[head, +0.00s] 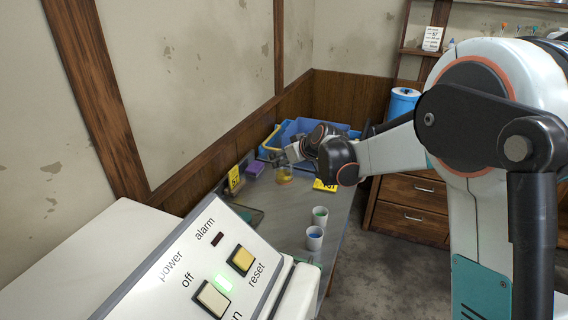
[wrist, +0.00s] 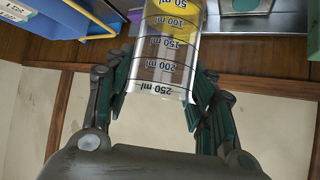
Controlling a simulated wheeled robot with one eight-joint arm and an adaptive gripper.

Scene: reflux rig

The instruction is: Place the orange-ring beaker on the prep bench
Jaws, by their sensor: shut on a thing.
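A clear beaker (wrist: 165,62) with black volume marks and yellow-orange contents sits between the fingers of my gripper (wrist: 163,85) in the wrist view. It appears inverted in that picture. An orange ring cannot be made out. In the head view the beaker (head: 285,174) is small and yellowish, below my gripper (head: 284,162), at the far part of the grey bench (head: 280,215). My gripper is shut on the beaker. Whether the beaker's base touches the bench cannot be told.
A blue crate (head: 284,135) stands behind the gripper. A purple block (head: 256,168) and yellow signs (head: 234,180) are near the beaker. Two white cups, one with green (head: 320,215) and one with blue (head: 314,239), stand nearer. A control panel (head: 215,270) fills the front left.

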